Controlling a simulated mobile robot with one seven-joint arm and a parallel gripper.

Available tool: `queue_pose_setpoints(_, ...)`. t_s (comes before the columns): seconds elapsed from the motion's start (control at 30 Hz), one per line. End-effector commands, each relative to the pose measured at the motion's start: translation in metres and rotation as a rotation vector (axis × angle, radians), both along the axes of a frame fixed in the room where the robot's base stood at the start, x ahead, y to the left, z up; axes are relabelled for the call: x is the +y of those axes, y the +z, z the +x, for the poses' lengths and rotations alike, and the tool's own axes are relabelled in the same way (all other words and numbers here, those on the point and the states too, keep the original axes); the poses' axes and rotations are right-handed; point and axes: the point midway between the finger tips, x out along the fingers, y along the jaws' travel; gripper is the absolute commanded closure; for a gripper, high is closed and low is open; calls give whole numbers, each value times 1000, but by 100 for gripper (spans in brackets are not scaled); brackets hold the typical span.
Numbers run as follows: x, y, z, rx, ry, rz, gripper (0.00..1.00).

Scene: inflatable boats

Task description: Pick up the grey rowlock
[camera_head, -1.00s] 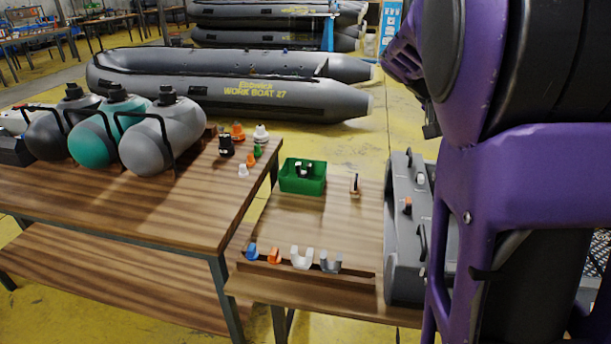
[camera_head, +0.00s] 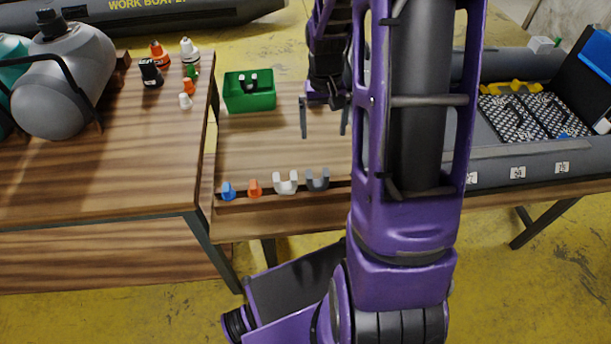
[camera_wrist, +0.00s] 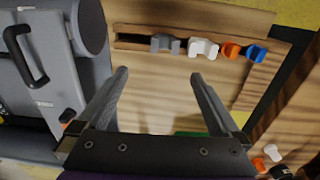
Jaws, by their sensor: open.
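The grey rowlock (camera_head: 317,180) is a small U-shaped piece standing in a wooden rack (camera_head: 234,205) near the front edge of the smaller table. It is the rightmost of the row, beside a white rowlock (camera_head: 286,183). My gripper (camera_head: 324,134) is open and empty above the table, behind the row in the head view. In the wrist view the grey rowlock (camera_wrist: 164,43) lies beyond my open fingertips (camera_wrist: 159,78), roughly midway between them sideways, and nothing covers it. The fingers do not touch it.
Blue (camera_head: 228,191) and orange (camera_head: 254,188) pieces stand in the same rack. A green bin (camera_head: 249,92) stands at the back of the table. A grey case (camera_wrist: 50,60) is at the left in the wrist view. A larger table with tanks and small valves is at left.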

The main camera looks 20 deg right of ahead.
Motion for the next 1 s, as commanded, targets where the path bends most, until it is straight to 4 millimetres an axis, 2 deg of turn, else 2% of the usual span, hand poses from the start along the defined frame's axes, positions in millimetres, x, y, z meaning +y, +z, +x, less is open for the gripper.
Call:
queue_pose_setpoints(0.17,3,-19,-1,1,6,20,0)
queue_pose_setpoints(0.5,4,-93,-2,3,6,20,0)
queue_pose_setpoints(0.6,4,-110,-1,2,6,18,0)
queue_pose_setpoints(0.87,4,-129,0,-2,5,17,0)
queue_pose_setpoints(1.0,6,-149,0,0,7,18,0)
